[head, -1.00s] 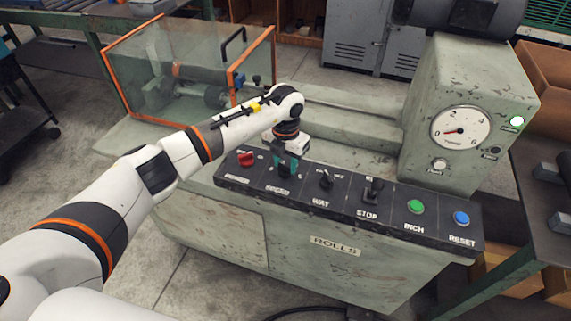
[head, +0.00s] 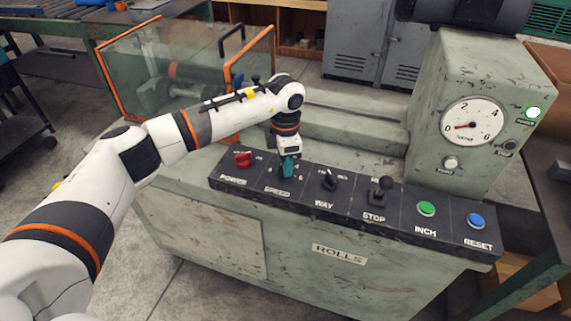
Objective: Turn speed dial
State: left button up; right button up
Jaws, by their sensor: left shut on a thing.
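The speed dial (head: 287,173) is a dark knob above the SPEED label on the black control panel, second from the left. My left gripper (head: 288,168) comes down on it from above, with teal fingers shut on the dial. The fingers hide most of the dial, so its pointer setting cannot be read. The right gripper is not in the head view.
On the panel are a red POWER switch (head: 243,159), the WAY switch (head: 329,181), the STOP lever (head: 381,190), the green INCH button (head: 426,208) and the blue RESET button (head: 476,221). A gauge (head: 472,121) reads near zero beside a lit lamp (head: 533,112).

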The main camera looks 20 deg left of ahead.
pick_arm(q)
jog(key=shift+m, duration=0.3)
jog(key=shift+r, duration=0.1)
jog(key=o, duration=1)
notch_tip(320, 180, up, 12)
jog(key=b, duration=0.1)
